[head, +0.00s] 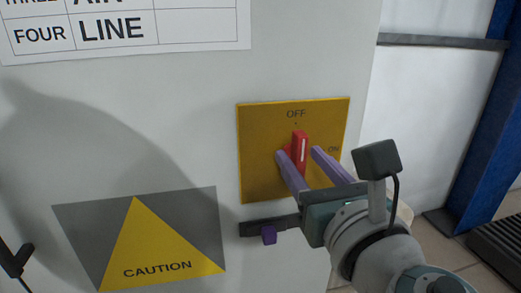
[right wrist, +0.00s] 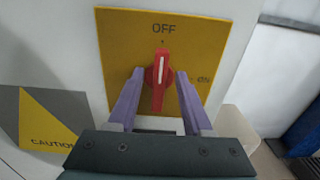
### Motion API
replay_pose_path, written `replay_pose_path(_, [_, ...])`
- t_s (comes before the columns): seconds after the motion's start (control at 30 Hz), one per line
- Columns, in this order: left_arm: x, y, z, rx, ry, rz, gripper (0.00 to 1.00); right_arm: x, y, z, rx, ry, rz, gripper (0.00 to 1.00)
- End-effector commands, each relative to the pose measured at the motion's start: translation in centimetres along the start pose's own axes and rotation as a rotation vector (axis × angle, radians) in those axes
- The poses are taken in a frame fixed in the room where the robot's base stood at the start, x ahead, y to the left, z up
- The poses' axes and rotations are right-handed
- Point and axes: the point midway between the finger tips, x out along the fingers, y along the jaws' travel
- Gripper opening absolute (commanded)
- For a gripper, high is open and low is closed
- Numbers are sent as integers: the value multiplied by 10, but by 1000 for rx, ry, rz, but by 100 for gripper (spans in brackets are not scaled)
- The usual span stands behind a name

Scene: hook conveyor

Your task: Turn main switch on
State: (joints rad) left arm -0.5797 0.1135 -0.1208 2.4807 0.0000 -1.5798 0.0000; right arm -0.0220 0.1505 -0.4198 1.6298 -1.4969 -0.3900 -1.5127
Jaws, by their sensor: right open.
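The main switch is a red knob (head: 300,148) on a yellow plate (head: 258,125) fixed to a pale cabinet. The plate reads OFF at the top and ON at the right. The knob stands upright, its white mark toward OFF. My right gripper (head: 297,151) is open, with one purple finger on each side of the knob. In the right wrist view the knob (right wrist: 159,78) sits between the spread fingers (right wrist: 158,76), with a gap on both sides; whether a finger touches it I cannot tell. At the lower left of the head view a small dark part shows, too little to identify.
A grey and yellow CAUTION sign (head: 160,255) is on the cabinet (head: 190,130) at lower left. A paper chart (head: 125,30) hangs above. A blue post (head: 485,130) and a white wall stand beyond the cabinet's right edge.

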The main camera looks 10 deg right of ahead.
Motion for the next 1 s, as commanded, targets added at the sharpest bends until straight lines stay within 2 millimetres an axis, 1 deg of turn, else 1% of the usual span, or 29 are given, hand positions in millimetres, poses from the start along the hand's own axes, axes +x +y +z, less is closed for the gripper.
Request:
replay_pose_path(0.2, [0,-2,0,6,-1,-6,0,0,0,0,1,0,0,50])
replay_pose_path(0.23, [0,-2,0,7,-1,-6,0,0,0,0,1,0,0,48])
replay_pose_path(0.6, [0,-3,1,9,-2,-8,0,0,0,0,1,0,0,6])
replay_pose_path(0.67, [0,-3,1,9,-2,-8,0,0,0,0,1,0,0,0])
replay_pose_path(1.0, [0,-2,1,6,-2,-6,0,0,0,0,1,0,0,0])
